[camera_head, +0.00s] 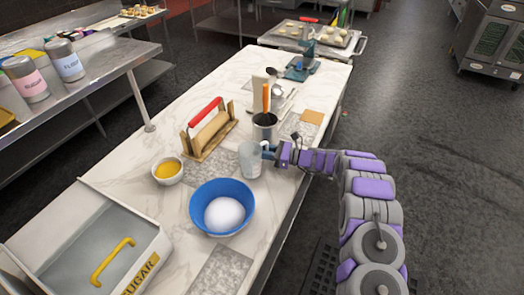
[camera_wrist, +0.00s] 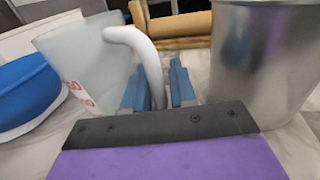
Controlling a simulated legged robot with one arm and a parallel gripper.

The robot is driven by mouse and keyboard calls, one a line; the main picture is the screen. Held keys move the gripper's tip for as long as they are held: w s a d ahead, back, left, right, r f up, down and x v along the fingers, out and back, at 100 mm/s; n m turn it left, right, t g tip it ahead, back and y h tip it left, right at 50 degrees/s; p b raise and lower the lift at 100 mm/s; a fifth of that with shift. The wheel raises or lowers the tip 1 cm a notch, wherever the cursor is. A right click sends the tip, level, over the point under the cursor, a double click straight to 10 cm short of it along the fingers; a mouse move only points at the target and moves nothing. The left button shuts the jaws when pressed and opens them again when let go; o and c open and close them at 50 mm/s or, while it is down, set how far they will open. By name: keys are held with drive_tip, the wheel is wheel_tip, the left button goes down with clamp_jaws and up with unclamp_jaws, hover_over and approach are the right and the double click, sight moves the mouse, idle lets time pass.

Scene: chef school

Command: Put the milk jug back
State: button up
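The milk jug (camera_head: 251,161) is a pale translucent jug on the marble counter, beside the blue bowl. In the wrist view the jug (camera_wrist: 88,65) has red markings and a white handle facing my gripper. My gripper (camera_head: 270,151) is at the jug's right side, low over the counter. In the wrist view its two blue fingers (camera_wrist: 160,85) stand apart, and the lower handle runs down between them. A small gap shows beside the right finger, and no firm grip on the handle is visible.
A metal container (camera_head: 265,128) with utensils stands close behind my gripper. The blue bowl (camera_head: 222,222) holds something white. A small bowl of yellow contents (camera_head: 167,171), a red-handled wooden rack (camera_head: 208,130) and a sugar bin (camera_head: 90,245) are nearby. Floor is open at the right.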

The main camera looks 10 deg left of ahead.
drive_tip(key=shift+o, duration=1.4)
drive_tip(key=shift+d+r, duration=0.1)
drive_tip(key=shift+d, duration=0.1)
drive_tip(key=d+p, duration=0.1)
drive_tip(key=d, duration=0.3)
drive_tip(key=s+d+p, duration=0.1)
drive_tip(key=d, duration=0.6)
drive_tip(key=shift+s+d+p, duration=0.3)
drive_tip(key=shift+s+p, duration=0.1)
